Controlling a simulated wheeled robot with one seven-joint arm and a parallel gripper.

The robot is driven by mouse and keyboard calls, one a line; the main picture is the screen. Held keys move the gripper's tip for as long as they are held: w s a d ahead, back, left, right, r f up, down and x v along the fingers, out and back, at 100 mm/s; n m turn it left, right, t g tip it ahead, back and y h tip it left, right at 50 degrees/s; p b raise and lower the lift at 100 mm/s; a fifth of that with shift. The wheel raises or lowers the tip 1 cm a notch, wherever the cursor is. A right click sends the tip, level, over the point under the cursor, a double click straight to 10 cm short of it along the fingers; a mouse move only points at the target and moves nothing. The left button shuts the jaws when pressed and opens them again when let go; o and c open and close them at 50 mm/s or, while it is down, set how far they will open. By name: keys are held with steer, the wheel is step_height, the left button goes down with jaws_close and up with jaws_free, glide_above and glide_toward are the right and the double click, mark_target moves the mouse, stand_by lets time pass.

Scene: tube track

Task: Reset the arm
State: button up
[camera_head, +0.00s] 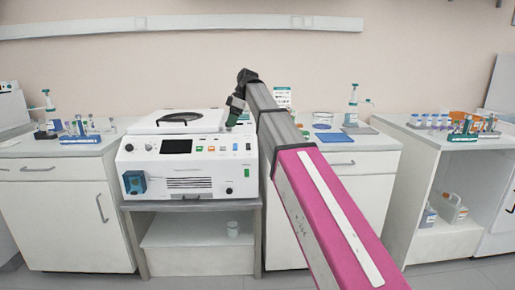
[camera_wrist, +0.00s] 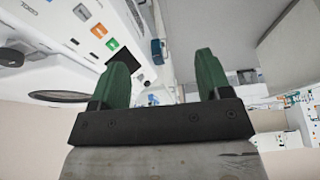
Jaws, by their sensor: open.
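My gripper (camera_wrist: 162,72) is open in the wrist view, with its two green fingers apart and nothing between them. In the head view my gripper (camera_head: 233,114) shows small and dark green beside the right end of the white centrifuge (camera_head: 190,165). My arm reaches forward and up from the bottom right and partly hides the bench behind it. The centrifuge also shows in the wrist view (camera_wrist: 75,65) at the upper left, close to the left finger. Whether the gripper touches the centrifuge, I cannot tell.
A tube rack (camera_head: 80,137) stands on the left bench, and another rack (camera_head: 474,134) stands on the right bench. A pump bottle (camera_head: 352,108) and a blue mat (camera_head: 334,137) are right of my arm. Floor is free in front.

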steer(key=s+d+f+m+h, duration=0.1)
steer(key=s+d+f+m, duration=0.3)
steer(key=f, duration=0.6)
steer(key=s+d+f+m, duration=0.1)
steer(key=d+f+m, duration=0.2)
steer(key=d+f, duration=0.5)
steer(key=s+d+f+m+h, duration=0.1)
steer(key=s+d+f+m, duration=0.2)
steer(key=f, duration=0.8)
steer(key=s+d+f+m+h, duration=0.1)
steer(key=s+d+f+m, duration=0.3)
steer(key=s+d+f, duration=0.3)
steer(key=s+d+f+m+h, duration=0.1)
steer(key=s+d+f+m, duration=0.3)
steer(key=s+d+f, duration=0.3)
step_height(320, 180, down, 6)
steer(key=shift+s+d+r, duration=0.15)
steer(key=shift+s, duration=0.8)
steer(key=shift+c, duration=0.3)
